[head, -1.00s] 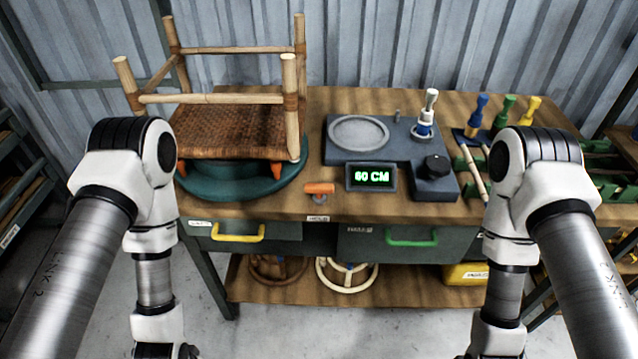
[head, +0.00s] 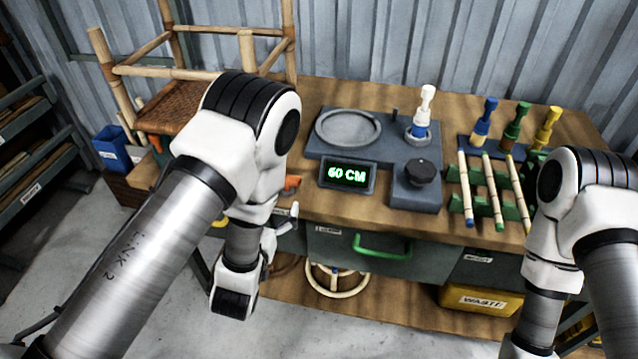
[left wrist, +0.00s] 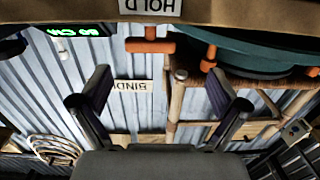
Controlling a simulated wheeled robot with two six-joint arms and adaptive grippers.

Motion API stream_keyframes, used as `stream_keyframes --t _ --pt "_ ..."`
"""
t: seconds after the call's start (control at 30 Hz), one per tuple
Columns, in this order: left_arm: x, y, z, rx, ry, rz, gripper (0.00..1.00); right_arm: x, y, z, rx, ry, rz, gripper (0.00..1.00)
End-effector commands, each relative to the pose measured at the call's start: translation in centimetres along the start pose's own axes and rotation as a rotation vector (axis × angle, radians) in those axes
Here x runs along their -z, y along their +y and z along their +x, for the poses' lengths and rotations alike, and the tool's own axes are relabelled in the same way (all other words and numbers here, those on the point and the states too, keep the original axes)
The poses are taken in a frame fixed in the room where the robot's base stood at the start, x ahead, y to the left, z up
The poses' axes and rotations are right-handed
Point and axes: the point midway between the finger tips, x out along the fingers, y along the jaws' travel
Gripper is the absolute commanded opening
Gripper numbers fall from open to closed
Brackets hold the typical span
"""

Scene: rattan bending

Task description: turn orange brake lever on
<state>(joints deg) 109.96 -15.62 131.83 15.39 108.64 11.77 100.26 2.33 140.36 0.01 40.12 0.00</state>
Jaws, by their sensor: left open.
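The orange brake lever (head: 291,183) sits at the front edge of the bench, partly hidden behind my left arm in the head view. In the left wrist view the orange lever (left wrist: 150,46) shows as a T shape, its bar lying crosswise just by the HOLD label (left wrist: 150,6). My left gripper (left wrist: 158,92) is open and empty, with its two fingers spread apart. The lever appears beyond the fingertips, between them sideways, and apart from them. My right gripper is out of view; only the right arm shows.
The rattan chair (head: 175,105) stands on the teal turntable (left wrist: 255,52). A grey device with a 60 CM display (head: 347,174) and black knob (head: 420,171) is right of the lever. A green drawer handle (head: 383,248) juts from the bench front.

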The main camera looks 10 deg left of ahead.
Motion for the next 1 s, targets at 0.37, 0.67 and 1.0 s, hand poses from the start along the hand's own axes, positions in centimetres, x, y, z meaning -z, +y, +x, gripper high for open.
stream_keyframes --t 0.37,0.67,1.0 --pt "0.9 1.6 4.2 -0.035 0.038 0.012 0.98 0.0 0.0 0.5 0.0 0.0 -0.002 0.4" --pt "0.9 1.7 8.3 -0.036 0.033 0.014 0.98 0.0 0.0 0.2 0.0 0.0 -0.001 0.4" --pt "0.8 1.7 8.4 -0.036 0.032 0.015 0.55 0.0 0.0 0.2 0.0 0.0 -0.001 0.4"
